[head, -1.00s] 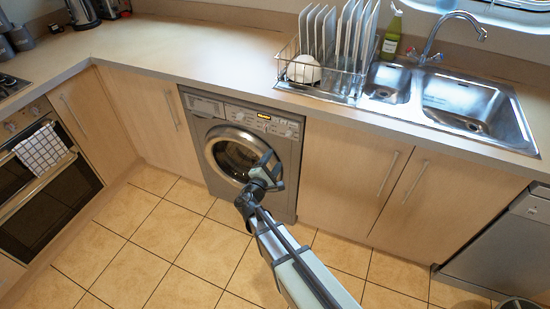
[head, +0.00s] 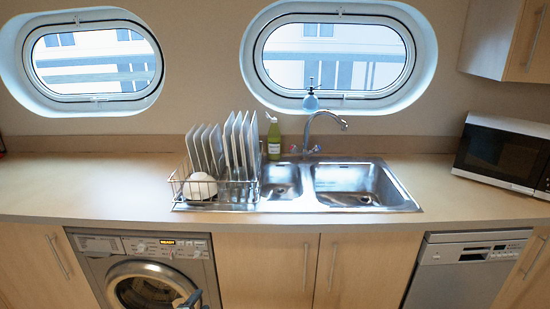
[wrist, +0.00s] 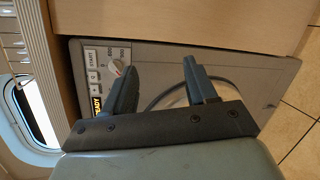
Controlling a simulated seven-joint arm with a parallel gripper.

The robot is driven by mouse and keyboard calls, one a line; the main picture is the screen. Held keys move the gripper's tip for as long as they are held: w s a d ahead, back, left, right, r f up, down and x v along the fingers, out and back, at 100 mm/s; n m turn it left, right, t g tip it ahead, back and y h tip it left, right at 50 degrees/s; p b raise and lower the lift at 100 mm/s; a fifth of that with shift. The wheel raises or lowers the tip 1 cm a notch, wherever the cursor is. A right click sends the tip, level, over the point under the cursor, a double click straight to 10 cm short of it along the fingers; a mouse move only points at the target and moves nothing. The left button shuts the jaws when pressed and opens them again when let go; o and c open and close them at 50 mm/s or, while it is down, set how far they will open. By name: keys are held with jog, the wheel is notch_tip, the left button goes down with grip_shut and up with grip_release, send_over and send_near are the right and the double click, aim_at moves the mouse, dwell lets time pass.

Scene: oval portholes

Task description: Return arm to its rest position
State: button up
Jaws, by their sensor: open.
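My gripper (wrist: 157,68) is open in the wrist view, with its two dark fingers apart and nothing visible between them. In front of it is the washing machine (wrist: 155,60), with its dial, buttons and yellow display. In the head view only the tip of my gripper (head: 190,300) shows at the bottom edge, in front of the washing machine door (head: 145,290). The rest of my arm is out of the head view. I cannot tell the gap between the fingers and the machine.
The worktop (head: 90,195) runs above the washing machine. A dish rack (head: 215,190) with plates and a white bowl stands beside the sink (head: 355,185). A green bottle (head: 274,140) is behind it. A microwave (head: 505,152) is at right. Floor tiles (wrist: 300,100) show in the wrist view.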

jog(key=s+d+f+m+g, duration=1.3)
jog(key=s+d+f+g, duration=0.5)
jog(key=s+d+f, duration=0.7)
jog(key=s+d+f+m+g+y, duration=0.1)
jog(key=s+d+m, duration=0.2)
jog(key=s+d, duration=0.3)
jog(key=s+d+f+m+g+y, duration=0.1)
jog(key=s+d, duration=0.5)
jog(key=d, duration=0.6)
jog(key=shift+m+g+y, duration=0.7)
jog(key=shift+m+g, duration=0.1)
jog(key=shift+m, duration=0.5)
